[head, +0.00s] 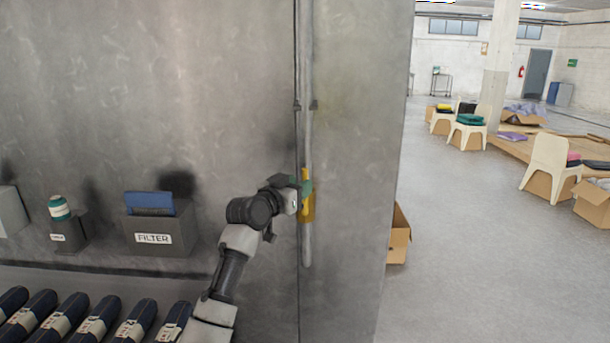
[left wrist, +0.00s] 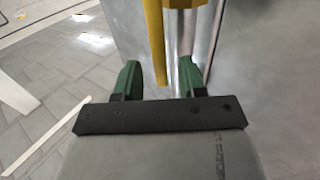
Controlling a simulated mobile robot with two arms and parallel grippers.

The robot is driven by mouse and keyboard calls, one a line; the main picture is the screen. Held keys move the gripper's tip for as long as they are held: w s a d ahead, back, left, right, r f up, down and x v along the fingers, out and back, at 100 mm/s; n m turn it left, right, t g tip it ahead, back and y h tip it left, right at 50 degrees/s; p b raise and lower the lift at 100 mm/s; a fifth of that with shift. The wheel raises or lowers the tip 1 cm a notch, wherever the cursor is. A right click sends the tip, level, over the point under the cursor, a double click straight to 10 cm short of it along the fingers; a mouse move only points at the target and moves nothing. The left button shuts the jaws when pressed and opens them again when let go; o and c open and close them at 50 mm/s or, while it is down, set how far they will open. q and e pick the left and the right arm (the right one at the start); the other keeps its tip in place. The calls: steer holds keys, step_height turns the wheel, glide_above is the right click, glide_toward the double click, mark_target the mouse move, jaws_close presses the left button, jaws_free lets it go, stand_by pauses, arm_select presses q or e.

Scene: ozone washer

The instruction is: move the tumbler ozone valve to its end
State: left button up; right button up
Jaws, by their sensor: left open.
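The yellow valve (head: 308,209) sits on a thin vertical grey pipe (head: 308,140) that runs down the corner of the big grey metal housing. My left gripper (head: 303,188) is at the valve, with its green fingers partly hidden by the wrist. In the left wrist view the yellow valve handle (left wrist: 155,40) stands as a bar between the two green fingertips of my left gripper (left wrist: 158,72). The fingers are apart, and I see a gap on both sides of the bar. My right gripper is not in view.
Several dark rolled bundles (head: 95,318) lie at the lower left. A cardboard box (head: 399,236) sits by the housing; open floor lies right.

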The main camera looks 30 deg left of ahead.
mark_target(305, 211)
arm_select(q)
steer(key=shift+w+d+p, duration=0.1)
steer(key=shift+w+p, duration=0.3)
steer(key=shift+w, duration=1.15)
jaws_close()
